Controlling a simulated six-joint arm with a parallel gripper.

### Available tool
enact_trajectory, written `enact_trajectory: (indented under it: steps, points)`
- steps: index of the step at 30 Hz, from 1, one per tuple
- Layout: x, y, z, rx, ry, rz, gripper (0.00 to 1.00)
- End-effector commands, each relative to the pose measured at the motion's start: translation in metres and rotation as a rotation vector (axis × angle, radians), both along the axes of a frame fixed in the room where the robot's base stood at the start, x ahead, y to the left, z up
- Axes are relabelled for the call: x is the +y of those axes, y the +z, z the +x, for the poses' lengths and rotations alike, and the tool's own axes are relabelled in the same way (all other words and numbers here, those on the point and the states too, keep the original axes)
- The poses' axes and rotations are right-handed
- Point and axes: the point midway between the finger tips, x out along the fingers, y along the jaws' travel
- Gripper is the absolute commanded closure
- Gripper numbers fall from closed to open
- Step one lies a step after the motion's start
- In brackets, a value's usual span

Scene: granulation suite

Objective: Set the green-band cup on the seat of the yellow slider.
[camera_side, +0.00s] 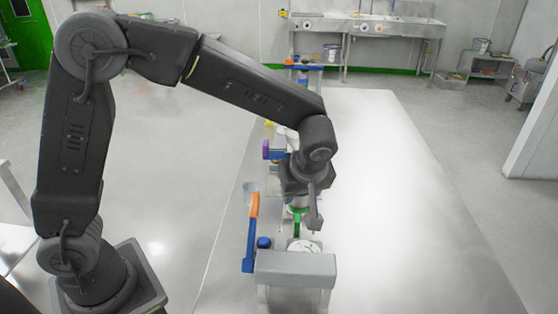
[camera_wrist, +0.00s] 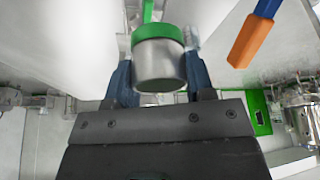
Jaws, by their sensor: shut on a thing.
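The green-band cup (camera_wrist: 159,64) is a grey metal cup with a green band. In the wrist view it sits between the two fingers of my gripper (camera_wrist: 158,58), which is shut on it. In the side view my gripper (camera_side: 308,212) points down over the row of fixtures, and green (camera_side: 297,216) shows beside its finger; the cup's body is mostly hidden there. A small yellow piece (camera_side: 269,124) shows farther back, left of my wrist; I cannot tell whether it is the yellow slider. No slider seat is clearly visible.
A blue lever with an orange end (camera_side: 254,205) stands left of my gripper, also in the wrist view (camera_wrist: 250,40). A grey block (camera_side: 295,266) and a blue knob (camera_side: 264,242) are in front. A purple-ended part (camera_side: 266,149) is behind. The white table (camera_side: 400,210) is clear at right.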

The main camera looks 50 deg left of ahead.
Motion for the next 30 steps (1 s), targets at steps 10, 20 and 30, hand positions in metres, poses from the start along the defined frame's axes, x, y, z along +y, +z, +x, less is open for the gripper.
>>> enact_trajectory:
  steps: [10, 20, 30]
  points:
    - [-0.122, 0.002, -0.099, -0.001, -0.009, 0.001, 0.77]
    - [-0.165, 0.003, -0.165, 0.0, -0.004, 0.0, 0.77]
    - [-0.167, -0.056, -0.17, 0.002, 0.0, 0.004, 0.77]
